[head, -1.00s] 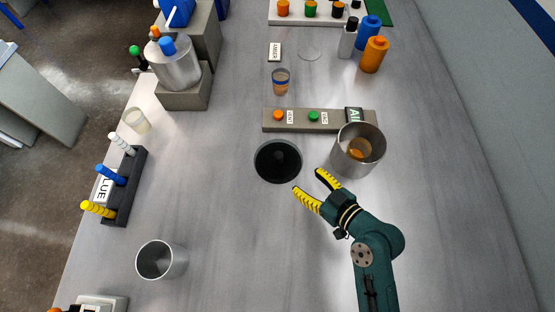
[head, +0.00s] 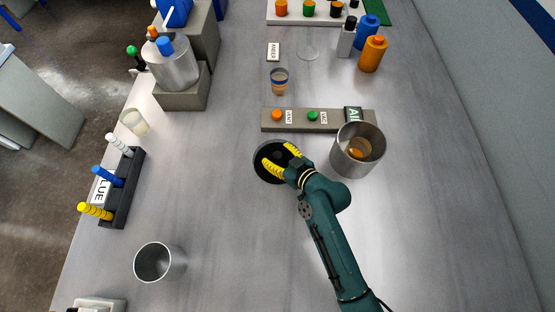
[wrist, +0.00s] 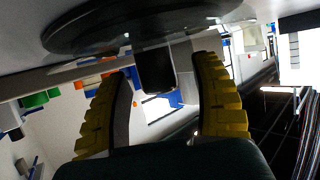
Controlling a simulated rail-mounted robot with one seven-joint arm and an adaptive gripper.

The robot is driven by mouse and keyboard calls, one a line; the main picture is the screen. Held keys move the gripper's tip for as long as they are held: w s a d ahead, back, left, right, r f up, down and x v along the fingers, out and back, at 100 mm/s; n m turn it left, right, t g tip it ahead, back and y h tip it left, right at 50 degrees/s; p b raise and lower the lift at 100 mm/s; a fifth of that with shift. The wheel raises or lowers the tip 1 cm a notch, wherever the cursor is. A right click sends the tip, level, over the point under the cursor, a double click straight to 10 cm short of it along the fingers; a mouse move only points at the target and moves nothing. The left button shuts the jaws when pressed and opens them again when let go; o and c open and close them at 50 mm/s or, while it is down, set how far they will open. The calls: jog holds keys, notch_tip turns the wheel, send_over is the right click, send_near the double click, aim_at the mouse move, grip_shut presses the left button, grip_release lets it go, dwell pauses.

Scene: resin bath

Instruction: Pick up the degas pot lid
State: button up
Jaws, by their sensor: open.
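The degas pot lid (head: 269,148), a dark round disc, lies flat on the grey bench left of the open metal pot. My gripper (head: 279,155) is over the lid with its yellow fingers spread, hiding part of it. In the wrist view the lid (wrist: 130,26) spans the top, and its dark knob (wrist: 155,70) sits between my open fingers (wrist: 162,68). A gap shows on each side of the knob, so neither finger appears to touch it.
The metal pot (head: 350,169), with an orange item inside, stands close right of my gripper. A grey button panel (head: 336,126) lies behind the lid. An empty metal cup (head: 176,262) is at front left. The bench between is clear.

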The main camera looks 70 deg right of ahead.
jog(key=shift+c, duration=0.5)
grip_shut()
